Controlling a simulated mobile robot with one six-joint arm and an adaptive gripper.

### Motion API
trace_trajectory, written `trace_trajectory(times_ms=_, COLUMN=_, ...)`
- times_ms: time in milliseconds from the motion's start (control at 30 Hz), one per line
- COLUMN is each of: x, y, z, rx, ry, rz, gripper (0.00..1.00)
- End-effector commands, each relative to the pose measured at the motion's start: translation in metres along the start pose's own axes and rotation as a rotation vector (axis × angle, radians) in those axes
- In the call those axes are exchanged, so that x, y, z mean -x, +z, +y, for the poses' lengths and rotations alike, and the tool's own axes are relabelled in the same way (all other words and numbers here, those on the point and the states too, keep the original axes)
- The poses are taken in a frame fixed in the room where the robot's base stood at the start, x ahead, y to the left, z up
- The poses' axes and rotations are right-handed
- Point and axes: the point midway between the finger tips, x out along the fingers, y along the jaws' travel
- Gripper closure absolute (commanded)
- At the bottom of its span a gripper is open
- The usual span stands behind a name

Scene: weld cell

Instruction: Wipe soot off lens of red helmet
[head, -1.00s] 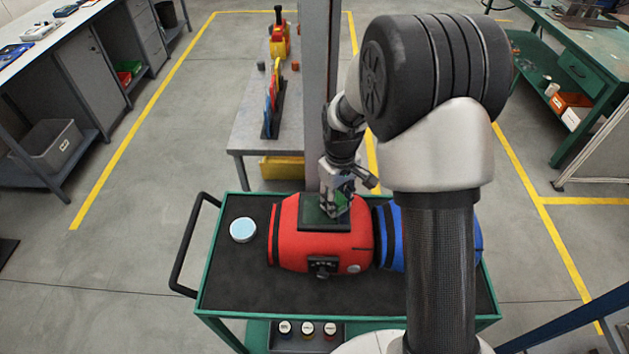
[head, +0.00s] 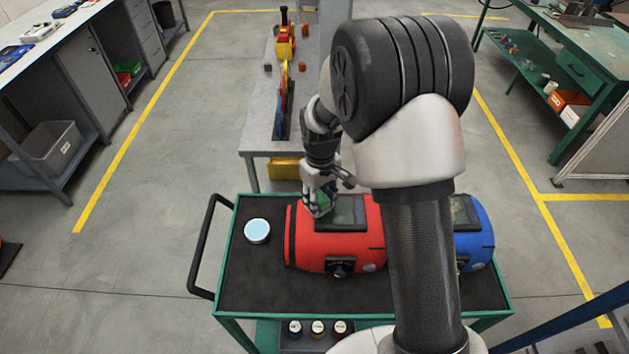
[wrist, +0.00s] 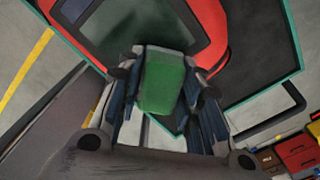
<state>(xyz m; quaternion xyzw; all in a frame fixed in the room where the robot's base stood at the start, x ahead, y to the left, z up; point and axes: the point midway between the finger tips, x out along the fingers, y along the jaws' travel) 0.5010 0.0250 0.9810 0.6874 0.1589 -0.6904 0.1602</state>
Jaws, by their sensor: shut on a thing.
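The red helmet (head: 305,245) lies on a dark-topped cart, its dark lens (head: 347,210) facing up. The lens also shows in the wrist view (wrist: 140,22), partly hidden by what I hold. My gripper (head: 320,207) is shut on a green pad (wrist: 163,82), at the left edge of the lens in the head view. The pad sits between both fingers in the wrist view. I cannot tell whether it touches the lens. The lens has darker, cloudy patches; I cannot tell whether these are soot or shading.
A blue helmet (head: 478,235) with a brownish, smudged lens (head: 463,211) lies right of the red one, partly behind my arm. A round tin with a pale blue top (head: 257,230) stands on the cart's left. A grey bench (head: 262,135) stands behind.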

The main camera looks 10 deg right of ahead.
Motion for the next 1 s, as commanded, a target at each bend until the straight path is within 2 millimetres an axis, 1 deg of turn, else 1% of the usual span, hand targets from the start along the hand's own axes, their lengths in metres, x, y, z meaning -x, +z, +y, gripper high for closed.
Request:
trace_trajectory(times_ms=33, x=0.020, y=-0.002, z=0.000, rx=-0.001, ry=0.003, rz=0.006, gripper=0.90)
trace_trajectory(times_ms=67, x=0.027, y=-0.002, z=0.000, rx=-0.001, ry=0.003, rz=0.007, gripper=0.90)
trace_trajectory(times_ms=167, x=0.033, y=-0.001, z=-0.001, rx=-0.002, ry=0.001, rz=0.003, gripper=0.90)
trace_trajectory(times_ms=600, x=0.073, y=-0.003, z=-0.004, rx=-0.004, ry=0.002, rz=0.003, gripper=0.90)
trace_trajectory(times_ms=733, x=0.081, y=-0.004, z=-0.004, rx=-0.004, ry=0.002, rz=0.003, gripper=0.90)
trace_trajectory(times_ms=1000, x=0.081, y=-0.004, z=-0.004, rx=-0.005, ry=0.002, rz=0.003, gripper=0.90)
